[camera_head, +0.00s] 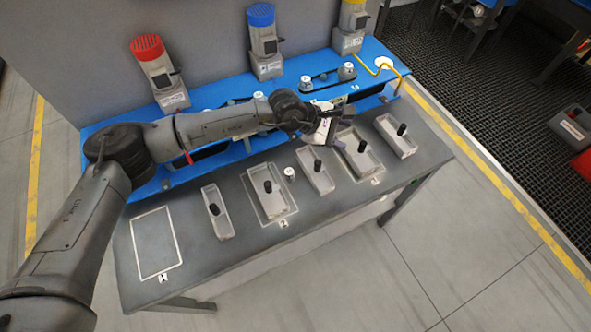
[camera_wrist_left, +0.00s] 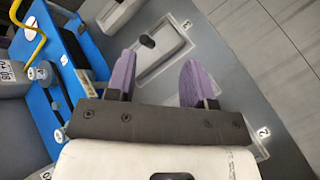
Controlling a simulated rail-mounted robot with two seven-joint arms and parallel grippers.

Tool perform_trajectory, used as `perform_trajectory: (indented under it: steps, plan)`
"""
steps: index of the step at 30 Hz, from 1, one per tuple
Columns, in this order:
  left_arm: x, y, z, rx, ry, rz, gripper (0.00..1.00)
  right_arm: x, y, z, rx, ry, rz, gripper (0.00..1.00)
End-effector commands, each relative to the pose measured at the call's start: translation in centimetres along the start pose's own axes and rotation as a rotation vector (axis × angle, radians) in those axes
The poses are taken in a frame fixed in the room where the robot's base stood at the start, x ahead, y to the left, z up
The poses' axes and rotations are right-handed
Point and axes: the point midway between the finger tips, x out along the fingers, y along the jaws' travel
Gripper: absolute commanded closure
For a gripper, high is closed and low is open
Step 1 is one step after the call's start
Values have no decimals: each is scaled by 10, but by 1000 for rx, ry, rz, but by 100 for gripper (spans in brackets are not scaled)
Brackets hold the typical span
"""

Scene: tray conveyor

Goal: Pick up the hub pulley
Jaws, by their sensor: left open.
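A small silver pulley-like part (camera_head: 289,173) stands on the grey table between two trays; I cannot tell for sure whether it is the hub pulley. Similar silver parts sit on the blue conveyor frame, one at the middle (camera_head: 306,83), one further right (camera_head: 347,72) and one at the right end (camera_head: 383,63). My left gripper (camera_head: 342,117) is open and empty, above the back edge of the table, to the right of and behind the loose silver part. In the left wrist view its purple fingers (camera_wrist_left: 160,82) are apart over a tray. My right gripper is not in view.
Several grey trays with black upright handles stand along the table, including one at the left (camera_head: 224,228) and one at the right (camera_head: 405,148). An empty marked outline (camera_head: 155,245) lies at the table's left. Red, blue and yellow motors (camera_head: 262,14) stand behind the blue frame (camera_head: 130,130).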

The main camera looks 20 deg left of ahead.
Motion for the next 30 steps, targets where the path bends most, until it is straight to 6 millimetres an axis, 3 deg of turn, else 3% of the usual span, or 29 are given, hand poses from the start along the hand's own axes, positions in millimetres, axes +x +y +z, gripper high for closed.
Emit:
perform_trajectory:
  steps: [3, 9, 17, 22, 30]
  plan:
    - [-8, -17, -48, 222, 226, -171, 52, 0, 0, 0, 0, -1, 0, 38]
    - [-37, -46, -97, 528, 465, -504, 52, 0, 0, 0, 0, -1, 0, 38]
    - [-65, -68, -115, 753, 488, -808, 52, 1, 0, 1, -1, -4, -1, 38]
    - [-59, -73, -120, 813, 461, -825, 52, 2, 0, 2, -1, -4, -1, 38]
    - [-30, -94, -149, 817, 458, -825, 52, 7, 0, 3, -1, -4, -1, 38]
